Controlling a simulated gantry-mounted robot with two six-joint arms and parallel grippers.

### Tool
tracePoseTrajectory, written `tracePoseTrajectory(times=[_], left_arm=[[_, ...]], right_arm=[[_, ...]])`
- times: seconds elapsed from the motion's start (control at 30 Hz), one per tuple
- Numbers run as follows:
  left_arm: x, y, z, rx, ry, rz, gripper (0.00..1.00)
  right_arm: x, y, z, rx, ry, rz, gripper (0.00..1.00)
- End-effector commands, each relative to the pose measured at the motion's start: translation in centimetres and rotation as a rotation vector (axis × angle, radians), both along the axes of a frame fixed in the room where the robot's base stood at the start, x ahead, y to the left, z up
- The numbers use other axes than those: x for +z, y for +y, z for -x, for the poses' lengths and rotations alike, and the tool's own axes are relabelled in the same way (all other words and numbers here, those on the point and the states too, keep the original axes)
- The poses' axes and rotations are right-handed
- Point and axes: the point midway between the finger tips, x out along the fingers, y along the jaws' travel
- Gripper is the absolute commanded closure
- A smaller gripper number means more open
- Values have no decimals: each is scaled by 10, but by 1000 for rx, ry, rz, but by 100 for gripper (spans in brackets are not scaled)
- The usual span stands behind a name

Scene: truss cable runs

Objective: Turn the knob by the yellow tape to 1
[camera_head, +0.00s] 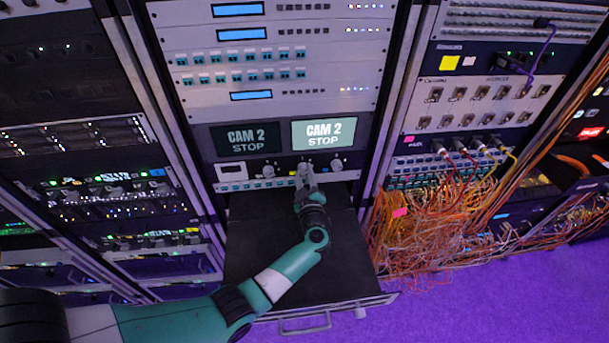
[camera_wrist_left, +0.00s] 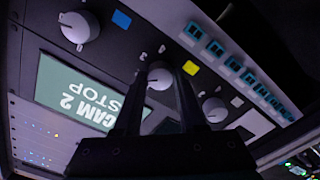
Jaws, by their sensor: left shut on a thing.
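The knob by the yellow tape (camera_wrist_left: 159,74) is a white-grey round knob on a dark panel, with the yellow tape (camera_wrist_left: 190,68) beside it in the left wrist view. Small pale marks surround the knob, too small and blurred to read surely, and its pointer setting is unclear. My left gripper (camera_wrist_left: 161,80) has one finger on each side of this knob and is shut on it. In the head view my left gripper (camera_head: 304,173) reaches the knob row below the screens and mostly hides the knob and tape. My right gripper is not in view.
A knob with blue tape (camera_wrist_left: 121,19) and another knob (camera_wrist_left: 213,110) flank the held one. Two screens (camera_head: 324,133) reading CAM 2 STOP sit above. A black pull-out shelf (camera_head: 255,240) lies under my left arm. Tangled orange cables (camera_head: 430,225) hang at the right.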

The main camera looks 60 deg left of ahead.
Motion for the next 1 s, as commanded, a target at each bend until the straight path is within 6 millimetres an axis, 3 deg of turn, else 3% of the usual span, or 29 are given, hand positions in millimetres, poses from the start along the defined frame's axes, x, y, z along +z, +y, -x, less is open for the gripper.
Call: tracePoseTrajectory(times=[0.1,0.57,1.0], left_arm=[[0,0,0,0,0,0,100],[1,0,0,-1,-66,22,100],[1,0,0,-1,-389,134,100]], right_arm=[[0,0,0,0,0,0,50],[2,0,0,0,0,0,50],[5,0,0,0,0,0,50]])
